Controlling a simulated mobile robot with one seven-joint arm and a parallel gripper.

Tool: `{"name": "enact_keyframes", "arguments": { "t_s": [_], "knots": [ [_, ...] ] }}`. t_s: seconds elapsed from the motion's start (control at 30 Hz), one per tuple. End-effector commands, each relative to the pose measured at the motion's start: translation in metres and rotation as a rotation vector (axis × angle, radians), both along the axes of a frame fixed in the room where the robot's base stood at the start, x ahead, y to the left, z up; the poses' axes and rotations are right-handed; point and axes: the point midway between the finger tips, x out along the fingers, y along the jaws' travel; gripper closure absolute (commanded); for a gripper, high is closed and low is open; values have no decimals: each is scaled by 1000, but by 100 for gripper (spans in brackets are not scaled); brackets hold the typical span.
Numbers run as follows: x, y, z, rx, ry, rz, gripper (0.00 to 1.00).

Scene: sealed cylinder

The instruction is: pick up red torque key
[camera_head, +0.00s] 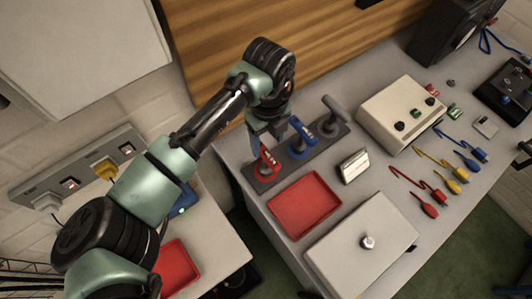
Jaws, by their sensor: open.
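The red torque key (268,165) stands at the left end of a dark rack strip (250,179) on the grey bench. A blue key (301,140) and a grey key (334,110) stand to its right on the same strip. My gripper (270,138) is open and points down just above and behind the red key. One finger shows close to the red key's top and the other nearer the blue key. I cannot tell whether a finger touches the red key.
A red tray (306,204) and a closed white box lid (361,250) lie in front of the rack. A small white display (353,166) stands beside the tray. A beige instrument box (400,113) and several coloured leads lie to the right. A wooden panel (290,40) rises behind.

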Motion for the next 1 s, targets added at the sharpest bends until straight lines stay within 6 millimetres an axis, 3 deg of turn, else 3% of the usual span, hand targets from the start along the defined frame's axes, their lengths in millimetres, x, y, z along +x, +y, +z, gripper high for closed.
{"name": "enact_keyframes", "arguments": {
  "t_s": [0.17, 0.5, 0.77, 1.0],
  "knots": [
    [-1, 1, -10, -1, 1, 1, 35],
    [-2, 4, -55, 1, -1, 0, 35],
    [-2, 4, -58, 0, -2, -1, 35],
    [-2, 4, -58, 0, -3, 0, 78]
  ]
}}
